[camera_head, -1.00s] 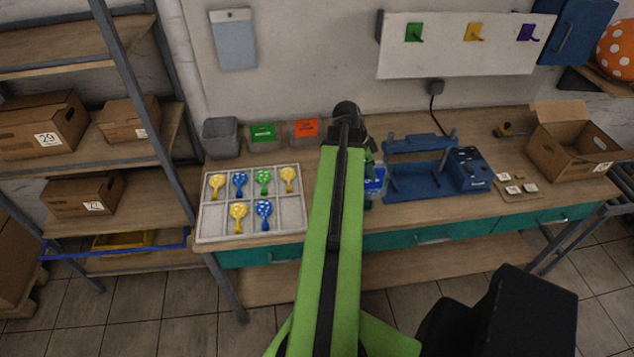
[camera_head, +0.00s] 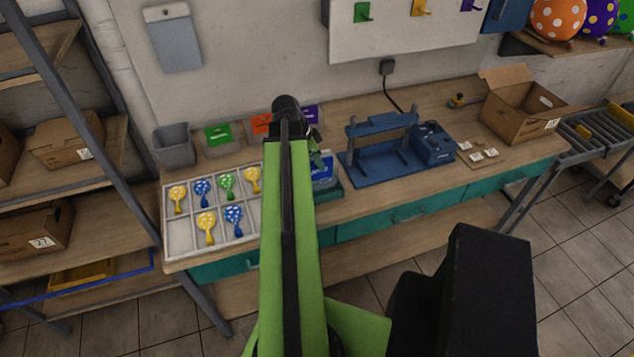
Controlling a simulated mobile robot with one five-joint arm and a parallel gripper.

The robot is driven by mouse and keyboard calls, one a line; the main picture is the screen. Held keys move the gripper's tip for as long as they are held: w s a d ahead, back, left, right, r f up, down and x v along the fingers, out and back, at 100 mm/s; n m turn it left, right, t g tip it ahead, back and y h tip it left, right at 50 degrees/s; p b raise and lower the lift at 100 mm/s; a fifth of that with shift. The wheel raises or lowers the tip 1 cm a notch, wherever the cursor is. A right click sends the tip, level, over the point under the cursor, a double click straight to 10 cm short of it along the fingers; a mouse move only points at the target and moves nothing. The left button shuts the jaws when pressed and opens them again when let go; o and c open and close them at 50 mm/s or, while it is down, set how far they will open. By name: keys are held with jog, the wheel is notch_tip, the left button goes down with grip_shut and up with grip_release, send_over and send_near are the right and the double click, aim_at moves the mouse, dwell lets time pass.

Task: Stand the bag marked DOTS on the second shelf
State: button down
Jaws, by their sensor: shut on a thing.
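My gripper (camera_head: 314,140) is at the far end of my green arm, over the front part of the workbench. It is partly hidden by the arm. A small blue bag (camera_head: 323,170) with a pale label shows just below it, and the gripper appears shut on it. I cannot read the marking on the bag. A dark teal piece (camera_head: 332,190) lies around the bag's lower part, and I cannot tell whether they touch. A shelf rack (camera_head: 105,110) stands at the left edge, with wooden shelves. I cannot tell which is the second shelf.
A blue press (camera_head: 385,155) and an open cardboard box (camera_head: 520,110) are to the right. Cartons (camera_head: 40,230) occupy parts of the rack shelves.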

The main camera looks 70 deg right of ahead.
aim_at(318, 179)
notch_tip(318, 179, down, 5)
jog(key=b, duration=0.4)
jog(key=shift+b, duration=0.35)
jog(key=shift+r, duration=0.25)
jog(key=shift+f, duration=0.2)
jog(key=c, duration=1.5)
grip_release()
jog(key=p+v, duration=1.6)
jog(key=v, duration=0.1)
jog(key=shift+r, duration=0.15)
jog(key=shift+w+a, duration=0.1)
jog(key=shift+w, duration=0.05)
